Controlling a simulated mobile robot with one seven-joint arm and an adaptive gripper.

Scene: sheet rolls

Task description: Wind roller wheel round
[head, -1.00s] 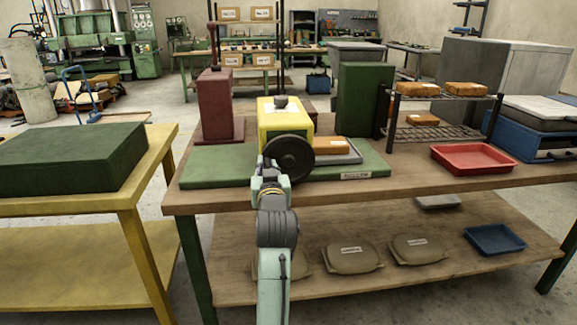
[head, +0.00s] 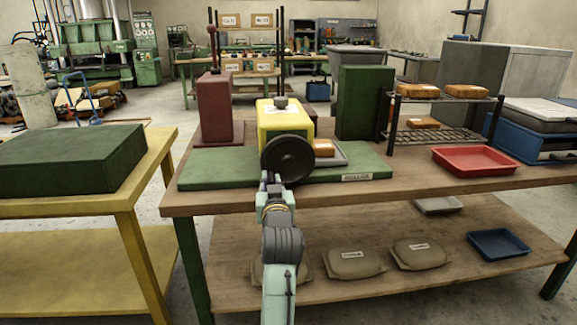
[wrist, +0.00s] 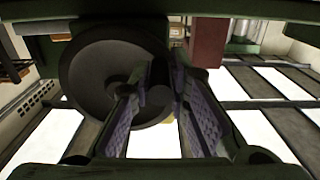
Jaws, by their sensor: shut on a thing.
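The roller wheel (head: 288,160) is a dark round handwheel on the front of a yellow machine (head: 282,119) with a knob on top. My gripper (head: 271,180) is at the wheel's lower left edge. In the wrist view the wheel (wrist: 96,75) fills the left centre, and my gripper (wrist: 165,88) has its fingers closed around a dark, short handle (wrist: 159,98) at the wheel's rim. The fingers hide part of the handle.
The machine stands on a green base (head: 210,170) on a wooden bench (head: 470,185). A dark red post block (head: 214,108) and a green block (head: 364,102) stand behind it. A wire rack (head: 440,136) and red tray (head: 473,160) are right. A yellow table (head: 150,170) is left.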

